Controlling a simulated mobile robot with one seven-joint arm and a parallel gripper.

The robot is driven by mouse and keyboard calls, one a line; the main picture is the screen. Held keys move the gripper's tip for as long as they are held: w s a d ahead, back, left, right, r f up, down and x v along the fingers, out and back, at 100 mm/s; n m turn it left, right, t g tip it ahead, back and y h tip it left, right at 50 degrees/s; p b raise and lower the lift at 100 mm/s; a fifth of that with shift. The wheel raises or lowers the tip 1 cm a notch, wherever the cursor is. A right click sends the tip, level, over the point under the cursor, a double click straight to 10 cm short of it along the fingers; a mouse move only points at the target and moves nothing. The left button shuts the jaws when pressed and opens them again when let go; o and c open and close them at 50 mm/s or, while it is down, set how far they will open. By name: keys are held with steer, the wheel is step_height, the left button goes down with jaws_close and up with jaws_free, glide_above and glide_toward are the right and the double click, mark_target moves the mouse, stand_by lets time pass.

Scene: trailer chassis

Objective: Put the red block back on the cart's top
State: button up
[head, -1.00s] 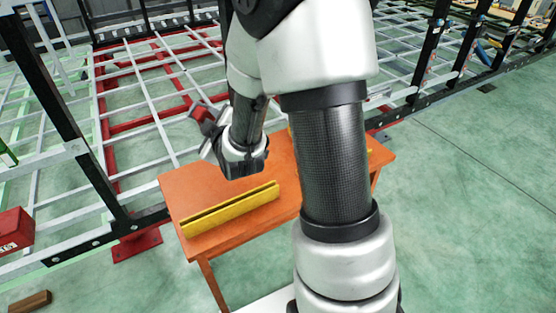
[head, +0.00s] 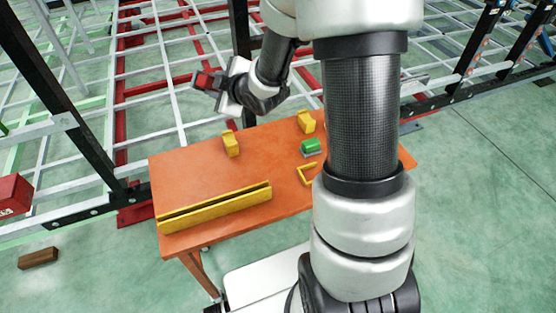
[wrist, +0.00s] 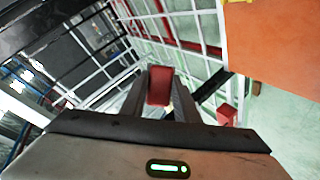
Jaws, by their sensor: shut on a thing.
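My gripper (head: 212,84) is shut on the red block (head: 204,80). It holds the block in the air, beyond the back edge of the orange tabletop in the head view. In the wrist view the red block (wrist: 160,86) sits between the two dark fingers (wrist: 160,102). The orange tabletop (head: 190,172), which I take for the cart's top, stands below in front of my arm. It also shows at the upper right of the wrist view (wrist: 285,45). My arm hides its right part.
On the tabletop lie a long yellow channel (head: 215,208), two small yellow blocks (head: 231,144) (head: 306,121), a green piece (head: 311,147) and a yellow bracket (head: 307,173). Its middle is bare. The chassis frame (head: 118,205) stands behind. A red box (head: 12,195) is at left.

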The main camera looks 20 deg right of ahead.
step_height(320, 180, down, 9)
steer(key=s+a+n+g+y+b, duration=0.1)
steer(key=s+n+g, duration=0.1)
steer(key=n+g, duration=0.7)
steer(key=s+d+f+n+h+b, duration=0.1)
steer(key=s+d+f+n+h, duration=0.1)
steer(key=d+f+n, duration=0.4)
steer(key=s+d+f+n+h+b, duration=0.1)
steer(key=d+f+n+h+b, duration=0.15)
steer(key=d+n, duration=0.65)
steer(key=shift+m+t, duration=0.4)
steer(key=shift+m, duration=0.2)
steer(key=f+b, duration=0.1)
steer(key=f, duration=0.2)
steer(key=f+b, duration=0.1)
steer(key=f, duration=0.2)
steer(key=d+f+b, duration=0.1)
steer(key=f, duration=0.3)
steer(key=shift+s+d+b, duration=0.1)
steer(key=shift+b, duration=0.2)
